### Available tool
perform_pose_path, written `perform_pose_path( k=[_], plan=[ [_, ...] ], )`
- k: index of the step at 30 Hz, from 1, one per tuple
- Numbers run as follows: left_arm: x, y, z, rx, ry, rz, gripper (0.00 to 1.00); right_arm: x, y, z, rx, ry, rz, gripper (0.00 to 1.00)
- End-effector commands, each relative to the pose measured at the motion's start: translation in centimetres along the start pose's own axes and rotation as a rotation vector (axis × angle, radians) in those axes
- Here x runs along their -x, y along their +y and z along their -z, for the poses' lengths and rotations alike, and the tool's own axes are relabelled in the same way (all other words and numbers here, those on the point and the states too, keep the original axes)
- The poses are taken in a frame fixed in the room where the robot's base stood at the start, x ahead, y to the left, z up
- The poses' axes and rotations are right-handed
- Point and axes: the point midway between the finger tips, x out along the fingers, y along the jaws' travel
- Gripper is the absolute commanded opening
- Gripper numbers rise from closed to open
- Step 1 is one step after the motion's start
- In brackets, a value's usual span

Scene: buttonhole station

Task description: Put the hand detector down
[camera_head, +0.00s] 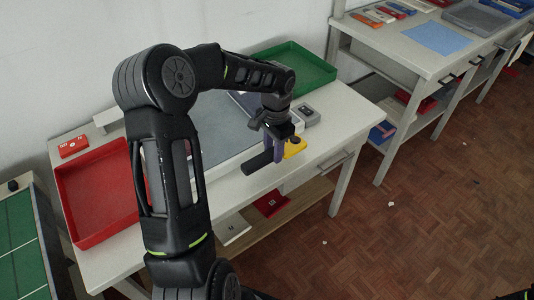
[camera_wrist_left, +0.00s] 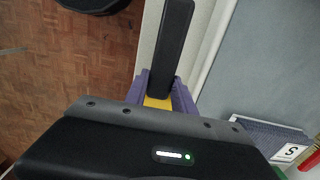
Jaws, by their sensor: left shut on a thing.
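The hand detector is a bar with a black end (camera_head: 258,163) and a yellow part (camera_head: 295,148). My left gripper (camera_head: 279,152) has purple fingers and is shut on it, over the front part of the white table. In the left wrist view the detector's black end (camera_wrist_left: 173,45) points up the picture, and its yellow part (camera_wrist_left: 157,102) sits between the purple fingers (camera_wrist_left: 160,97). The detector appears to be above the table's front edge; its exact height I cannot tell.
A grey mat (camera_head: 222,128) covers the table's middle. A red tray (camera_head: 98,190) is at left, a green tray (camera_head: 300,68) at the back, a small grey box (camera_head: 306,116) to the right. A red box (camera_head: 73,147) lies behind the red tray. The table's right front (camera_head: 345,115) is clear.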

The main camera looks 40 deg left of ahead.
Motion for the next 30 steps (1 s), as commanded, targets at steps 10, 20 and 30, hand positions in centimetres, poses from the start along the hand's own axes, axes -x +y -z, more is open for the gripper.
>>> perform_pose_path(
  k=[10, 20, 30],
  plan=[
    [-0.6, 0.0, 0.1, 0.0, 0.001, 0.002, 0.0, 0.1, 0.0, 0.0, -0.001, -0.001, -0.001, 0.36],
    [-4.1, 0.0, 0.1, -0.001, 0.0, 0.0, 0.0, 0.6, -0.2, -0.1, -0.002, -0.002, -0.002, 0.36],
    [-4.5, 0.0, 0.2, -0.001, 0.002, 0.002, 0.0, 0.4, -0.1, -0.1, -0.002, -0.002, -0.002, 0.36]
  ],
)
